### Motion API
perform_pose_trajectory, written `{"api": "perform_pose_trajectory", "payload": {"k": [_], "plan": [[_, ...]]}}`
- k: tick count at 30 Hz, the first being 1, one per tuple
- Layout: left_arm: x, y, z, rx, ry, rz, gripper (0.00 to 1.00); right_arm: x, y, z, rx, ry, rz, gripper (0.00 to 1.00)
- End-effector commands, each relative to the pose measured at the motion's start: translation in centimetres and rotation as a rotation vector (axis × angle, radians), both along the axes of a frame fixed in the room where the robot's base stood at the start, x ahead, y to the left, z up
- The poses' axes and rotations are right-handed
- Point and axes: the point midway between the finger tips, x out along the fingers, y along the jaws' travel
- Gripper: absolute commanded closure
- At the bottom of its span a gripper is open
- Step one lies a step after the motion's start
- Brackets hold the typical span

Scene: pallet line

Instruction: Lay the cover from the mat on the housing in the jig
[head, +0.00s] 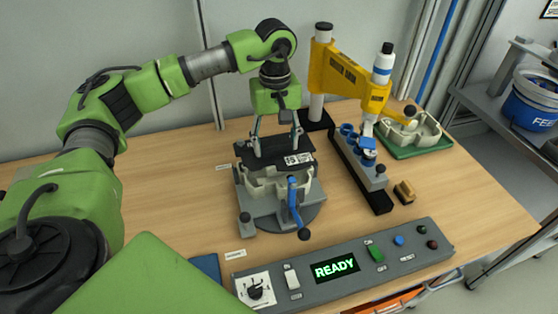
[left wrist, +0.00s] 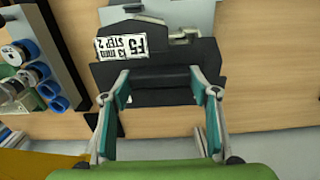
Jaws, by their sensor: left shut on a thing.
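My left gripper (head: 277,153) is shut on a dark, flat cover (head: 270,147) with a white label. In the left wrist view the fingers (left wrist: 162,92) clasp the raised middle part of the cover (left wrist: 110,75). The pale housing (head: 262,184) sits in the grey jig (head: 258,212). The cover is above the housing's rear part and overlaps it in the picture; I cannot tell whether they touch. The blue mat (head: 206,268) is partly hidden by my green body, and its visible part is bare. My right gripper is not in view.
A blue lever (head: 294,200) stands at the jig's front. A yellow tool arm (head: 345,78) and a rack with blue cups (head: 350,160) stand on the right. Another pale housing (head: 405,135) is on a green tray (head: 398,153). The control panel (head: 400,268) shows READY.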

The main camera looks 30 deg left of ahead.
Motion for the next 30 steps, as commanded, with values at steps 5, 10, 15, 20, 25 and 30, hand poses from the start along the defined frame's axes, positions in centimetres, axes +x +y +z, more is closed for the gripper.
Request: {"api": "perform_pose_trajectory", "payload": {"k": [5,10,15,20,25,30], "plan": [[0.0,0.0,-2.3,0.0,0.001,0.0,0.68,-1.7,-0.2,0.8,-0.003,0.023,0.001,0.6],[-0.1,0.0,-4.2,0.0,0.003,0.0,0.68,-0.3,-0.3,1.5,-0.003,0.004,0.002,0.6],[0.0,0.0,-6.2,0.0,0.0,0.0,0.68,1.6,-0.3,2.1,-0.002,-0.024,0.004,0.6],[0.0,0.0,-6.4,0.0,-0.001,-0.001,0.68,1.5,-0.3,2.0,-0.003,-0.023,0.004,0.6],[0.0,0.0,-6.7,-0.001,-0.001,-0.001,0.68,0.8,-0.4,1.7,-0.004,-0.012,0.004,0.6],[0.0,0.0,-6.7,-0.001,-0.001,-0.001,0.28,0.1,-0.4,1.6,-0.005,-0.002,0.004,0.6]]}}
